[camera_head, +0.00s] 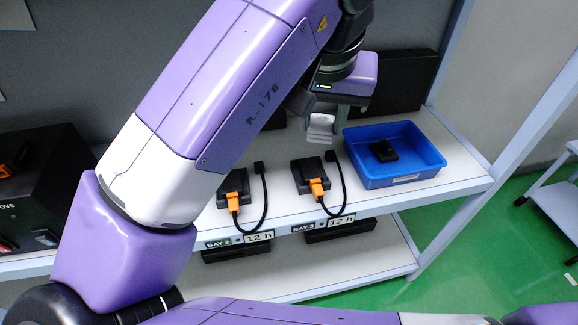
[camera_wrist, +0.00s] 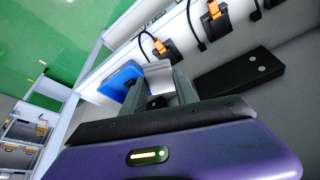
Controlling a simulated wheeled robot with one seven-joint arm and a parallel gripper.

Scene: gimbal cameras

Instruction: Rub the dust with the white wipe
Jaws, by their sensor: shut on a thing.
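My gripper (camera_head: 323,112) hangs above the upper shelf, just left of the blue bin. It is shut on the white wipe (camera_head: 320,130), which shows below the fingers as a small pale folded piece. In the wrist view the wipe (camera_wrist: 158,70) shows pale grey between the fingertips, clear of the shelf as far as I can tell. I cannot make out any dust in either view. My arm hides much of the left and middle of the shelf.
A blue bin (camera_head: 433,180) holding a black item (camera_head: 383,151) stands at the shelf's right end. Two black devices (camera_head: 233,187) (camera_head: 309,174) with orange plugs and black cables sit along the front. A large black box (camera_head: 405,82) stands behind. A black case (camera_head: 40,205) is left.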

